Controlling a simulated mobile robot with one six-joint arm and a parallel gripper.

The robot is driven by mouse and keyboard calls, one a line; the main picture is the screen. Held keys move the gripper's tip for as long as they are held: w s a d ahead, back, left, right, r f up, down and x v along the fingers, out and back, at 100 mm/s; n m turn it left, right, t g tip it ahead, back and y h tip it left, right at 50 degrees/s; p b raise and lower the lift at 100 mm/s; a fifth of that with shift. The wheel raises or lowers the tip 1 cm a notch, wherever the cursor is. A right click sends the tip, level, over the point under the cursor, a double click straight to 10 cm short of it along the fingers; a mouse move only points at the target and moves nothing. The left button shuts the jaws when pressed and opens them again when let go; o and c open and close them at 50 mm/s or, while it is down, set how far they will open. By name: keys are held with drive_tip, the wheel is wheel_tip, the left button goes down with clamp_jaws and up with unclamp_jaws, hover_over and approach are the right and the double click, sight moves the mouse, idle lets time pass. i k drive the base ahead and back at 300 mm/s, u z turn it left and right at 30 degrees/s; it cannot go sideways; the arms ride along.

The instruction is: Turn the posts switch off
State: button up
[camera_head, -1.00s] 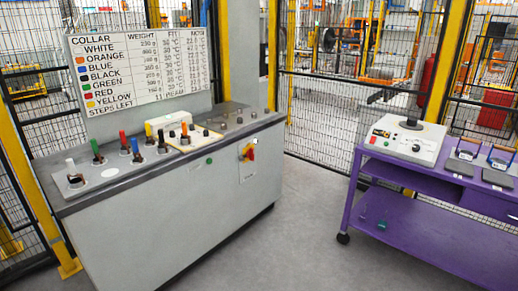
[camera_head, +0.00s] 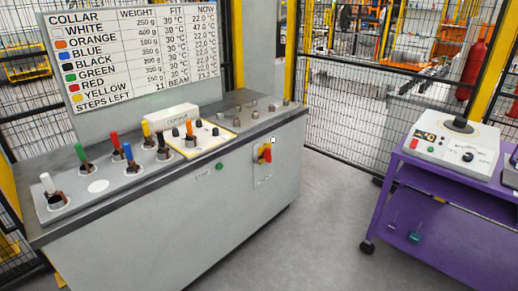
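A red and yellow rotary switch (camera_head: 265,154) sits on a plate on the front of the grey cabinet (camera_head: 215,215). Its label is too small to read, so I cannot tell whether it is the posts switch or which way it is set. A green round button (camera_head: 219,166) is left of it, by a small label. On the cabinet top stand posts with coloured tops: white (camera_head: 47,183), green (camera_head: 81,153), red (camera_head: 115,140), blue (camera_head: 127,152), yellow (camera_head: 146,129) and orange (camera_head: 189,128). My gripper is not in view.
A board (camera_head: 135,50) lists collar colours and reads 11 steps left. A white block (camera_head: 171,117) lies behind the posts. A purple trolley (camera_head: 430,225) with a white instrument (camera_head: 452,145) stands right. Mesh fencing (camera_head: 345,115) closes the back. Grey floor (camera_head: 315,235) between is clear.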

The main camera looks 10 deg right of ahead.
sight(267, 154)
drive_tip(key=u, duration=0.45)
drive_tip(key=i, duration=0.9)
drive_tip(key=u, duration=0.4)
